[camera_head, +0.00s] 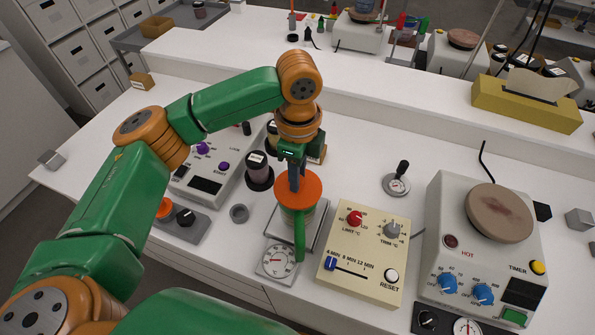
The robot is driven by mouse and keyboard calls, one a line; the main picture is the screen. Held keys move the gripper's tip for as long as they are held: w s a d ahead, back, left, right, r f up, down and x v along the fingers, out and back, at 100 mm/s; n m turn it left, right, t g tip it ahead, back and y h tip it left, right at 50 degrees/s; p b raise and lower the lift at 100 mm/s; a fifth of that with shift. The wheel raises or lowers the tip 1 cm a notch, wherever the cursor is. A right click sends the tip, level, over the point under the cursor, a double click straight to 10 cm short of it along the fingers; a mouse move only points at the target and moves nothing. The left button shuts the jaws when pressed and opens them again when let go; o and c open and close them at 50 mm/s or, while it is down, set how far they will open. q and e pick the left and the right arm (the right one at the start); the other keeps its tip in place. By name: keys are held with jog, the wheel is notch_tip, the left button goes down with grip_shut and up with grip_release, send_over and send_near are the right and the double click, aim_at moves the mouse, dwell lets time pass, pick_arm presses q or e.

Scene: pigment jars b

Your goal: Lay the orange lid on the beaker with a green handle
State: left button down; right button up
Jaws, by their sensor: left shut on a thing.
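My left gripper (293,178) comes down from above and is shut on the orange lid (311,189), a flat round disc. The lid is level and directly over the mouth of the beaker (288,218). I cannot tell whether it touches the rim. The beaker stands upright on a square scale plate, and its green handle (300,238) faces toward me. The lid hides the beaker's opening. My right gripper is out of view.
A cream control box (362,293) with knobs stands close on the right of the beaker. A dial (277,261) lies in front. Dark jars (259,172) and a grey device (205,187) stand left. A hot plate (500,214) is farther right.

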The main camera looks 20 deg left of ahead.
pick_arm(q)
jog(key=shift+f, duration=0.7)
jog(key=c, duration=0.6)
grip_release()
notch_tip(320, 180, up, 2)
jog(key=shift+r+p, duration=0.15)
jog(key=shift+p, duration=1.05)
jog(key=shift+r, duration=1.85)
